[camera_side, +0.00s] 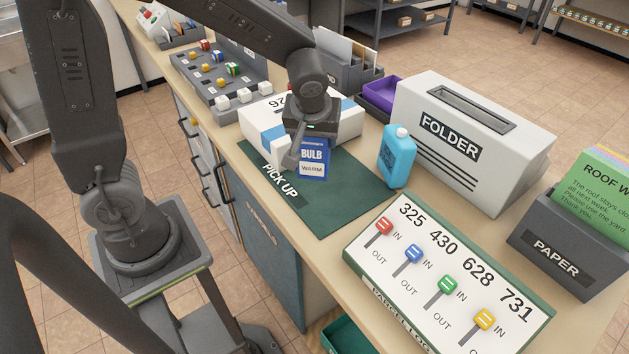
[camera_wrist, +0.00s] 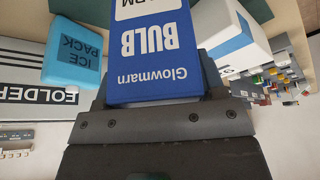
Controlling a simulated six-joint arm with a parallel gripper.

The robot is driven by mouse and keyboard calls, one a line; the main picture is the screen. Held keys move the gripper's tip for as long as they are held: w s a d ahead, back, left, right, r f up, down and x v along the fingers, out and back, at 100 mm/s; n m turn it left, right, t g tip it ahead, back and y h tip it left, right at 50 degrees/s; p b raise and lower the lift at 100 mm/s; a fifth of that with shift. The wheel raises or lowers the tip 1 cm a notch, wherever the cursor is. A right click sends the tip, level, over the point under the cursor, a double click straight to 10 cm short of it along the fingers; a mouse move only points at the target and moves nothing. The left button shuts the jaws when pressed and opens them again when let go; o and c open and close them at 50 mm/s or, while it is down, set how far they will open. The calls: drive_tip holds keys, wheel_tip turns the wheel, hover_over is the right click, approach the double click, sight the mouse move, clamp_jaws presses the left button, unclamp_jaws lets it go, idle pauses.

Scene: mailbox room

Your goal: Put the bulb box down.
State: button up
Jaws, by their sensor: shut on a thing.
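The bulb box (camera_side: 313,158) is a small blue box with a white "WARM" label, in the side view over the dark green pick-up mat (camera_side: 345,198). My gripper (camera_side: 304,148) is shut on it from above. In the wrist view the bulb box (camera_wrist: 158,50) shows upside down between the jaws of my gripper (camera_wrist: 155,100), with "Glowmarn BULB" printed on it. I cannot tell whether its bottom touches the mat. The front part of the mat is bare, with "PICK UP" lettering along its left edge.
A white parcel with a blue stripe (camera_side: 262,124) lies just behind the box. A blue ice pack (camera_side: 397,156) stands to the right, by the grey folder machine (camera_side: 470,140). The parcel log board (camera_side: 445,275) lies in front, with a paper holder (camera_side: 560,245) at far right.

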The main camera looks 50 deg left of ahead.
sight(315, 162)
wheel_tip(315, 162, down, 7)
drive_tip(key=shift+r, duration=0.2)
drive_tip(key=shift+f, duration=0.2)
drive_tip(key=o, duration=0.9)
drive_tip(key=shift+o, duration=0.2)
